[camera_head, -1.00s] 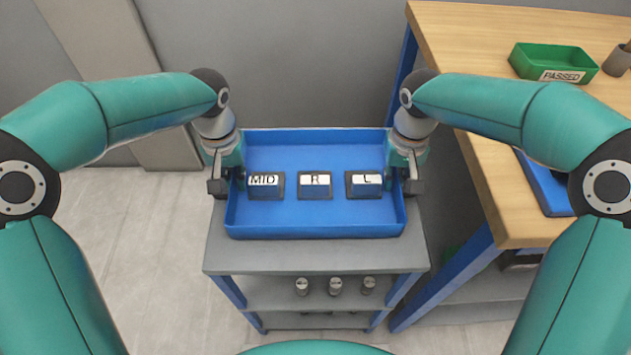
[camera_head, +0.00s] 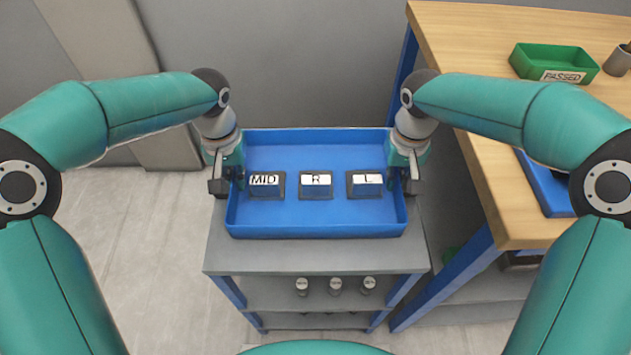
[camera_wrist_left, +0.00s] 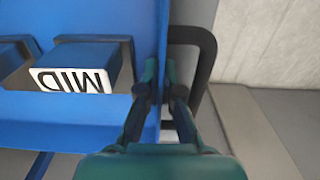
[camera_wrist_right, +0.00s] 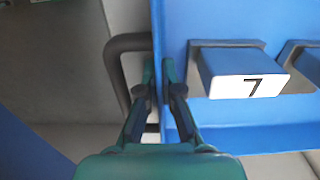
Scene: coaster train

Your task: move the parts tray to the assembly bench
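The blue parts tray (camera_head: 316,229) sits level on a grey cart. In it stand three blocks in dark holders, labelled MID (camera_head: 265,190), R (camera_head: 316,190) and L (camera_head: 366,190). My left gripper (camera_head: 230,183) is at the tray's left side wall, and my right gripper (camera_head: 401,183) is at the right one. In the left wrist view the fingers (camera_wrist_left: 160,90) close on the wall beside a dark handle (camera_wrist_left: 206,50). In the right wrist view the fingers (camera_wrist_right: 159,90) do the same beside the other handle (camera_wrist_right: 113,70). The assembly bench (camera_head: 500,50) has a wooden top.
The cart's top (camera_head: 316,257) shows bare in front of the tray; small metal cylinders (camera_head: 335,286) stand on its lower shelf. The bench, right of the cart, holds a green PASSED bin (camera_head: 545,58), a grey cup (camera_head: 617,60) and a blue container (camera_head: 543,185). A wall is behind.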

